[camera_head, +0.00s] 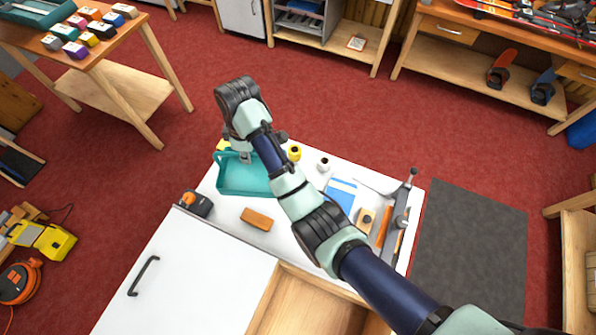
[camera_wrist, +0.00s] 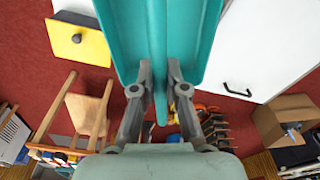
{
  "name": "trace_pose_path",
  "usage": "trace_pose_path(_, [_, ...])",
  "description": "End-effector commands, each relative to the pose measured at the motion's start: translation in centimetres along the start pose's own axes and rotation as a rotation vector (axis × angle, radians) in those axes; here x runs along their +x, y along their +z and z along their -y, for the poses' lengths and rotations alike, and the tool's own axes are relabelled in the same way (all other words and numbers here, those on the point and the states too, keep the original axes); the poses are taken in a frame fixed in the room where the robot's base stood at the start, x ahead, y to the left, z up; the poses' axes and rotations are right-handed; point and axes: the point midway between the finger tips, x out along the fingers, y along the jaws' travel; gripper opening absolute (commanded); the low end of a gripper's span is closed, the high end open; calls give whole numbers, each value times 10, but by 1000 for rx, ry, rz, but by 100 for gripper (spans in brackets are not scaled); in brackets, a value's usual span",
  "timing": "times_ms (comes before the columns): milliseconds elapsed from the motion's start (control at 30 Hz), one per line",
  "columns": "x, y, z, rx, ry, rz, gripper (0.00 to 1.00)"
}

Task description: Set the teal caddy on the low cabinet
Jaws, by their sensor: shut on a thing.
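The teal caddy (camera_head: 232,183) is an open tray with a raised middle grip, seen at the far left end of a white worktop in the head view. My gripper (camera_head: 246,157) reaches down to it from above. In the wrist view the caddy (camera_wrist: 203,45) fills the top middle, and my gripper (camera_wrist: 160,78) is shut on its thin central divider. Whether its base touches the worktop or hangs above it, I cannot tell. A low white unit with a black-handled panel (camera_head: 195,270) stands at the front left; which surface is the low cabinet is unclear.
The white worktop (camera_head: 290,223) holds an orange block (camera_head: 256,219), a black and orange tool (camera_head: 197,204), a blue sheet (camera_head: 341,191) and hand tools at right. An open wooden compartment (camera_head: 310,305) is in front. The white panel is bare; red floor surrounds everything.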

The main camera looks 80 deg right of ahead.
Motion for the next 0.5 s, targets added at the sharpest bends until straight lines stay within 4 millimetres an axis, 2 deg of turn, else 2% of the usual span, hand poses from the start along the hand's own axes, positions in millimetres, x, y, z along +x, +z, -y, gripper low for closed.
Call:
trace_pose_path(33, [15, 14, -10, -1, 1, -2, 0])
trace_pose_path(200, [30, 48, -33, -23, -1, -7, 0])
trace_pose_path(333, [36, 66, -44, -35, -1, -9, 0])
trace_pose_path(500, [37, 74, -49, -43, -2, -11, 0])
